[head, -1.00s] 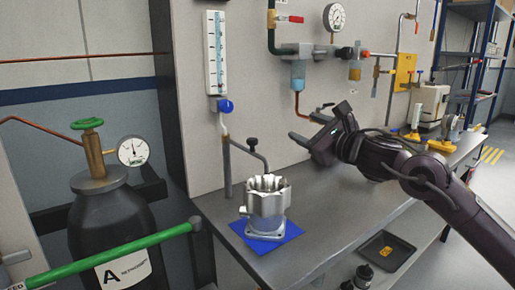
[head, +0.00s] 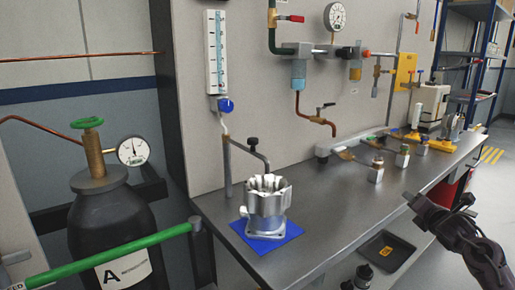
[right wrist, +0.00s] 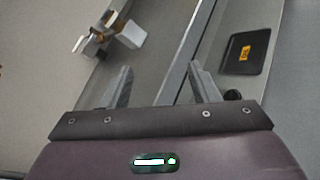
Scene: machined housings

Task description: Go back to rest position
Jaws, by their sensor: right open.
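The machined housing (head: 265,208) stands upright on a blue mat (head: 287,232) on the left part of the grey bench (head: 330,215). My right gripper (head: 414,210) is at the right of the head view, in front of the bench's front edge and well apart from the housing. In the right wrist view its two fingers (right wrist: 160,88) are spread with nothing between them. The bench edge shows beyond them. My left gripper is not in view.
A black tray with a yellow label (head: 377,251) lies on the lower shelf. Small metal fittings (head: 376,171) stand along the back of the bench. A gas cylinder (head: 112,222) and a green rail (head: 110,256) are at the left. The bench middle is clear.

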